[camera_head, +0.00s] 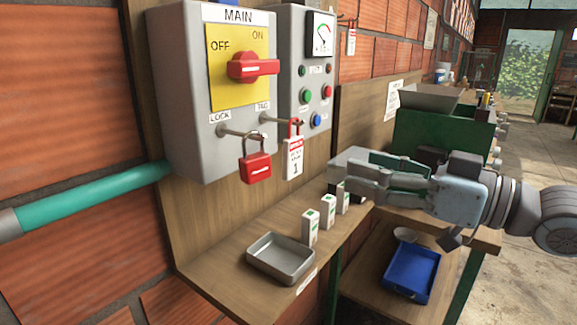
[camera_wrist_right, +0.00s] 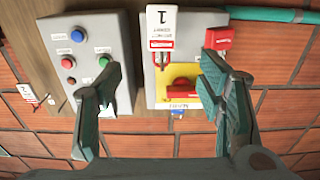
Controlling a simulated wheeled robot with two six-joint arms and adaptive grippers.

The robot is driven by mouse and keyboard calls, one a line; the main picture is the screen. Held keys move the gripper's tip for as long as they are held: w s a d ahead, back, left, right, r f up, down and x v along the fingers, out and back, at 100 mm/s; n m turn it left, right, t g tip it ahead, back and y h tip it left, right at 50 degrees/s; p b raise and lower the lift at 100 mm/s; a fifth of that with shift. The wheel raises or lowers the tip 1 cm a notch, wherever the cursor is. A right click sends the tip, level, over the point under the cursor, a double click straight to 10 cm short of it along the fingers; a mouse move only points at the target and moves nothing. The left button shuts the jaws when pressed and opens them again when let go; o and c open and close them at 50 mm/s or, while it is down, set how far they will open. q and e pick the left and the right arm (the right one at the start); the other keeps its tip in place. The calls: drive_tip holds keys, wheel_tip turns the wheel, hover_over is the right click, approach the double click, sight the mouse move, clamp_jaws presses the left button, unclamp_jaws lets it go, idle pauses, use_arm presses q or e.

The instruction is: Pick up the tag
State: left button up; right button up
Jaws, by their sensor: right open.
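The tag (camera_head: 294,160) is white with a red band and a "1", and hangs by a red loop from the hook labelled TAG on the main switch box. It also shows in the right wrist view, upside down (camera_wrist_right: 163,27). My right gripper (camera_head: 352,180) is open and empty, to the right of the tag and a little lower in the head view. In the wrist view its fingers (camera_wrist_right: 160,72) stand apart, with the tag between and beyond them. My left gripper is not in view.
A red padlock (camera_head: 256,167) hangs on the LOCK hook beside the tag. The red switch handle (camera_head: 252,68) is above. Below, a shelf (camera_head: 232,278) holds a metal tray (camera_head: 281,258) and small white boxes (camera_head: 310,228). A button panel (camera_head: 310,82) is to the right.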

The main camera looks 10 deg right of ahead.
sight(296, 154)
drive_tip(key=p+x, duration=0.9)
drive_tip(key=shift+f, duration=0.15)
drive_tip(key=x, duration=0.3)
drive_tip(key=p+x, duration=0.1)
drive_tip(key=x, duration=0.1)
drive_tip(key=shift+a+f, duration=0.35)
drive_tip(key=shift+s+d, duration=0.1)
drive_tip(key=shift+d, duration=0.05)
drive_tip(key=c, duration=1.1)
